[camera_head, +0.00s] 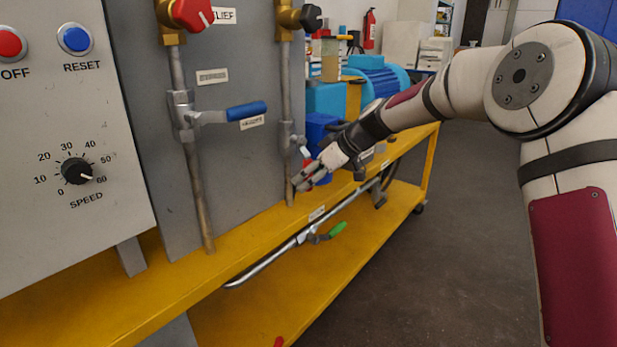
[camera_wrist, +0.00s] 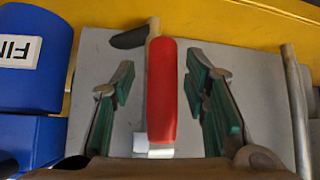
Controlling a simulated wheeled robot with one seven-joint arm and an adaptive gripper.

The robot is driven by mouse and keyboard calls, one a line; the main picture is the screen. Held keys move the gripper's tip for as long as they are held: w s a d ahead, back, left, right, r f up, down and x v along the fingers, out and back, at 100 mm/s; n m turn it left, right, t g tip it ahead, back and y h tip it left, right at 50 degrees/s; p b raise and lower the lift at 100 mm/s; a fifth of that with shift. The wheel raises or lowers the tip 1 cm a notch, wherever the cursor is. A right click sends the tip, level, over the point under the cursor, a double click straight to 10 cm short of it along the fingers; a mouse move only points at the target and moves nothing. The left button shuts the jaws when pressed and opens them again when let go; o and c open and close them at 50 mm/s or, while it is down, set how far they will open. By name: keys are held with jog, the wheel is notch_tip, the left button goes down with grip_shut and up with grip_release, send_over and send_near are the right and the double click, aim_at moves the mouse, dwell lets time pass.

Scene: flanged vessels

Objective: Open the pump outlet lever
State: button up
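A lever with a red grip (camera_wrist: 162,95) and a bare metal neck stands between the fingers of my gripper (camera_wrist: 158,74) in the wrist view. My gripper is open, with one green-padded finger on each side of the grip and visible gaps between. In the head view my gripper (camera_head: 310,178) is at the lower part of the second pipe (camera_head: 287,100), just above the yellow bench, and mostly hides the red lever. I cannot read a label that names this lever.
A blue-handled lever (camera_head: 246,111) is on the nearer pipe. A green-handled lever (camera_head: 337,229) is on the pipe below the bench top (camera_head: 245,245). A blue motor (camera_head: 383,80) stands behind. The floor at right is clear.

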jog(key=v, duration=1.2)
jog(key=s+d+r+m+g+h, duration=0.1)
jog(key=s+d+m+h, duration=0.15)
jog(key=s, duration=1.15)
jog(key=s+d+r+m+g+h, duration=0.1)
jog(key=s+d+m+g+h, duration=0.2)
jog(key=s, duration=1.1)
jog(key=s+d+f+m+h, duration=0.1)
jog(key=s+d+f+m, duration=0.15)
jog(key=s, duration=0.55)
jog(key=s+d+f+m+h, duration=0.1)
jog(key=s+d+f+m, duration=0.15)
jog(key=s, duration=0.55)
jog(key=s+d+f+m+h, duration=0.1)
jog(key=s+d+f+m, duration=0.15)
jog(key=s, duration=0.55)
notch_tip(320, 180, up, 35)
jog(key=t+p, duration=0.4)
jog(key=p, duration=2.9)
jog(key=shift+d, duration=0.2)
